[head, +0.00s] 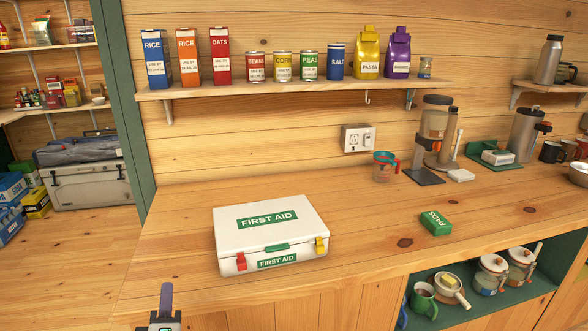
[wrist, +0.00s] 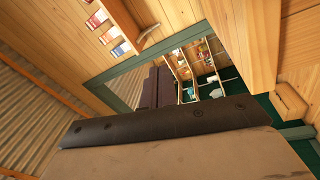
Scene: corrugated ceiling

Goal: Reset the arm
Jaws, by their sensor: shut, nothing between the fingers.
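My gripper (head: 166,290) shows at the bottom left of the head view, in front of the wooden counter (head: 165,240) and left of the first aid box. Only its dark finger tip and part of its body are in the frame; the rest of my arm is out of view. In the wrist view its dark fingers (wrist: 157,88) lie together beyond a dark bar, with nothing held. The wrist view is tilted and looks past the fingers toward shelves and the ceiling.
A closed white first aid box (head: 312,213) sits on the counter, with a green pads pack (head: 435,223) to its right. A wall shelf (head: 285,87) holds food packages and cans. The counter's left end is bare.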

